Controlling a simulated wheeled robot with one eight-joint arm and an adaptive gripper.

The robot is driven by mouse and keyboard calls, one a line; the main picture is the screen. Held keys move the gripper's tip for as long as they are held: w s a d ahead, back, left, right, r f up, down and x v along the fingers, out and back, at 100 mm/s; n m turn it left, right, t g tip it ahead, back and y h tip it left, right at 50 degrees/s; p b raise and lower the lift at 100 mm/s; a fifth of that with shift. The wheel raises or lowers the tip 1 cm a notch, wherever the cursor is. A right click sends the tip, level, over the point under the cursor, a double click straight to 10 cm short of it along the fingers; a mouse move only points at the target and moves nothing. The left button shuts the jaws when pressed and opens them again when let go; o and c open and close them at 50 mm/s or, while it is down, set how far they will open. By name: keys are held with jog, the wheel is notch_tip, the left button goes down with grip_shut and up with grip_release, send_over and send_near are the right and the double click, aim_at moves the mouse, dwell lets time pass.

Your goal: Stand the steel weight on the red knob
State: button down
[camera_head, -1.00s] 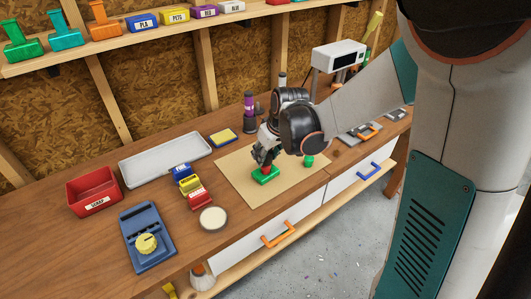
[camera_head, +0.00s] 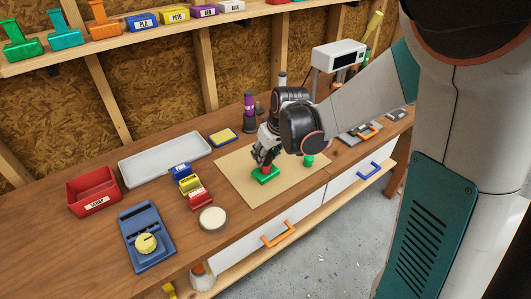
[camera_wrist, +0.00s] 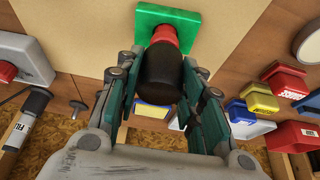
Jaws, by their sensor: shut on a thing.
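The red knob (camera_head: 266,170) stands on a green base (camera_head: 265,177) on the tan mat. In the wrist view, the red knob (camera_wrist: 166,36) and its green base (camera_wrist: 170,14) show at the top. My gripper (camera_head: 265,158) is right above the knob. Its two fingers are shut on a dark cylinder (camera_wrist: 161,76), which I take to be the steel weight. The cylinder lies in line with the knob and covers part of it. I cannot tell whether they touch. In the head view my fingers hide the weight.
A green piece (camera_head: 308,160) stands on the mat (camera_head: 240,182) right of the base. Left are small blue, yellow and red boxes (camera_head: 199,199), a round pale disc (camera_head: 213,217) and a grey tray (camera_head: 160,160). A purple and black bottle (camera_head: 249,112) stands behind.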

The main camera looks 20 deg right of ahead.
jog(key=shift+f+b, duration=0.45)
jog(key=shift+f, duration=0.15)
dwell(0.3)
jog(key=c, duration=1)
grip_release()
jog(key=o, duration=0.6)
jog(key=shift+o, duration=0.2)
jog(key=v, duration=1.2)
jog(key=shift+s, duration=0.15)
